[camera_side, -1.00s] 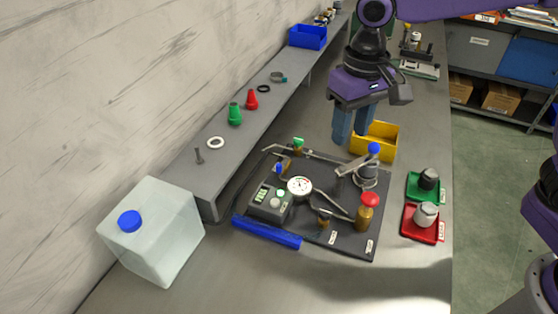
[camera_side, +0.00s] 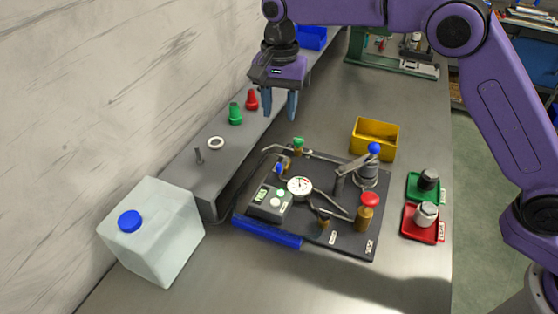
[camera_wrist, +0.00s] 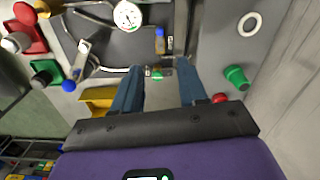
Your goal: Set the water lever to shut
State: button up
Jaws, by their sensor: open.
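A dark panel (camera_side: 345,240) carries several valves and a gauge (camera_side: 300,188). A small blue-handled valve (camera_side: 279,169) stands behind the gauge; it also shows in the wrist view (camera_wrist: 160,40). A green-topped valve (camera_side: 298,143) sits at the back edge, and a lever with a blue ball (camera_side: 374,148) at the right. The labels are too small to read, so I cannot tell which is the water lever. My gripper (camera_side: 280,115) is open, empty and pointing down, above the back left of the panel. In the wrist view the green top (camera_wrist: 157,74) lies between its fingers.
A grey shelf (camera_side: 212,175) runs along the wall, with green (camera_side: 235,114) and red (camera_side: 252,99) cones and a ring (camera_side: 216,143). A yellow bin (camera_side: 375,138) stands behind the panel; green (camera_side: 425,187) and red (camera_side: 420,224) trays stand right. A jug (camera_side: 155,235) is front left.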

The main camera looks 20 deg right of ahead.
aim_at(279, 165)
notch_tip(279, 165, down, 16)
jog(key=shift+f, duration=0.1)
dwell(0.4)
jog(key=shift+c, duration=0.2)
grip_shut()
